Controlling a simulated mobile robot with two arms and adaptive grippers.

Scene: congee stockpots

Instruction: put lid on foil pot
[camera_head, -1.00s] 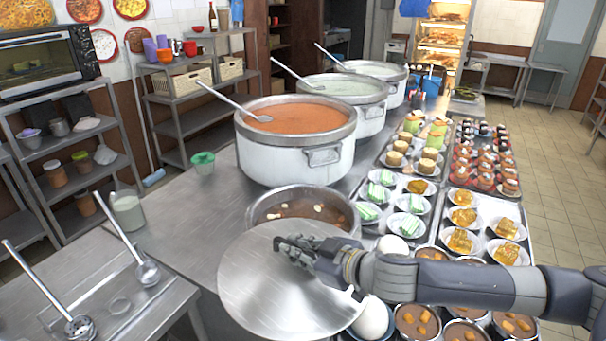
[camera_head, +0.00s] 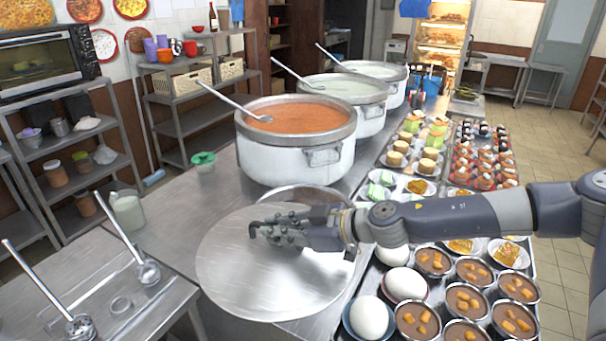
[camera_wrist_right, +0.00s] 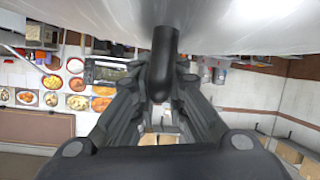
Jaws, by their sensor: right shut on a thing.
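A large round metal lid (camera_head: 240,285) shows in the head view. My right gripper (camera_head: 268,232) appears over its middle. In the wrist view the lid's pale underside or face (camera_wrist_right: 240,22) fills the top, and a dark handle (camera_wrist_right: 163,62) sits between the fingers of my right gripper (camera_wrist_right: 158,95), which is shut on it. A silver pot (camera_head: 302,194) stands behind the lid on the counter; only its back rim and a bit of inner wall show. The lid hides the rest, and looks apart from the rim. My left gripper is not in view.
A big white stockpot (camera_head: 297,160) of orange congee with a ladle stands just behind. Bowls of brown soup (camera_head: 417,320), eggs (camera_head: 369,317) and plated food crowd the counter's right side.

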